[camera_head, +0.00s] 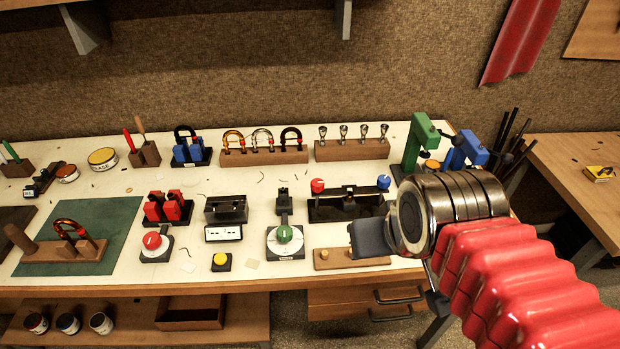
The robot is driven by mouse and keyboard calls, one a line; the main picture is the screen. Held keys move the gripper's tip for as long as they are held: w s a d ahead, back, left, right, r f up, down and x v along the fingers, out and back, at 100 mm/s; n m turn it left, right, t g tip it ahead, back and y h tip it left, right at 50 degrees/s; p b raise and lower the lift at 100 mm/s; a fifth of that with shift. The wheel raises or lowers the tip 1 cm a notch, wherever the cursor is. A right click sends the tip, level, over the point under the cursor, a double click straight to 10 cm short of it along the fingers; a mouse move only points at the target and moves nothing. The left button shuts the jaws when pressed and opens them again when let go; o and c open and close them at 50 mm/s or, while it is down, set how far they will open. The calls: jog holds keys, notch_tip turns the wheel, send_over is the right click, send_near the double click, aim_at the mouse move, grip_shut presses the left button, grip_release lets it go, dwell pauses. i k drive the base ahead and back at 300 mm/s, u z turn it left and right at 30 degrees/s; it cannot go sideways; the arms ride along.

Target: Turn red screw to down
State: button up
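Two red parts could be the red screw, and I cannot tell which one it is. One is a red round knob (317,185) at the left end of a black fixture (345,207), opposite a blue knob (383,182). The other is a red knob (152,240) on a white-faced dial with a black base, at the front left of the bench. My gripper (366,239) is at the right front, below and right of the black fixture and apart from both red knobs. Its dark fingers point left, and their gap does not show.
A green-knobbed dial (284,234) and a yellow button (221,261) stand between the red dial and my gripper. A wooden block (335,260) lies beside and below the gripper. A green stand (420,140) and a blue stand (465,150) are at the right.

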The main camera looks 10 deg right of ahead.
aim_at(316, 185)
jog(key=u, duration=0.95)
jog(key=k, duration=1.35)
jog(key=z, duration=0.4)
jog(key=i, duration=1)
jog(key=z, duration=0.05)
